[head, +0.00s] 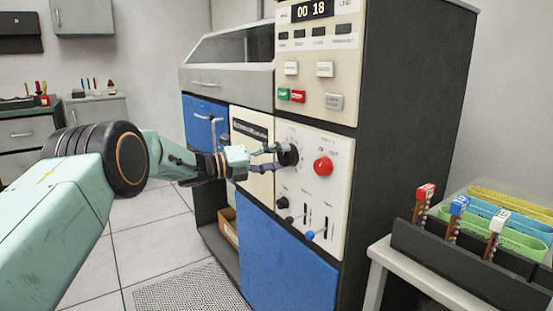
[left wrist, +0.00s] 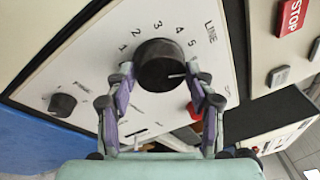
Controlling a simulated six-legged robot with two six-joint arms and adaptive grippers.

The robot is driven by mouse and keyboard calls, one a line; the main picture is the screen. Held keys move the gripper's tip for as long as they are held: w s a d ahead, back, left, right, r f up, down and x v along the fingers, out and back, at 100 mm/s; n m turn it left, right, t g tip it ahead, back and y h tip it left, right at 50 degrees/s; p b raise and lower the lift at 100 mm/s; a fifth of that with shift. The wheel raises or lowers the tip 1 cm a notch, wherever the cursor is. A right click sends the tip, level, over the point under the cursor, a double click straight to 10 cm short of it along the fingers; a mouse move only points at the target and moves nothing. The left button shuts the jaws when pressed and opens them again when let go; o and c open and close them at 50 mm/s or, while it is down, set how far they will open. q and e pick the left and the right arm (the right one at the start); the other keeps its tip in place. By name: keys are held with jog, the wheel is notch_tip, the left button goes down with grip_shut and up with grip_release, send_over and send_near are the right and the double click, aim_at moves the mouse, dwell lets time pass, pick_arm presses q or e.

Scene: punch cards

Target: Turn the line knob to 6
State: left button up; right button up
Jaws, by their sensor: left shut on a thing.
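The line knob (head: 289,154) is a round black knob on the cream control panel, and it fills the middle of the left wrist view (left wrist: 160,65). The printed LINE label (left wrist: 213,34) and the numbers 1 to 5 curve around it. A white pointer mark on the knob faces right in the left wrist view, past the 5, toward one finger. No 6 can be read there; the finger covers that area. My left gripper (head: 275,158) is shut on the knob, one purple-and-grey finger on each side (left wrist: 164,82). My right gripper is out of view.
A red knob (head: 322,165) sits close beside the line knob. Below are a smaller black knob (head: 282,203), slots and a blue-tipped lever (head: 309,235). START and STOP buttons (head: 297,96) are above. A rack with stamps (head: 470,255) stands at right.

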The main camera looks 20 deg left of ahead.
pick_arm(q)
jog(key=shift+r+m, duration=0.15)
jog(key=shift+m, duration=0.35)
jog(key=o, duration=1.2)
jog(key=v, duration=1.2)
jog(key=shift+w, duration=0.1)
jog(key=x, duration=1.2)
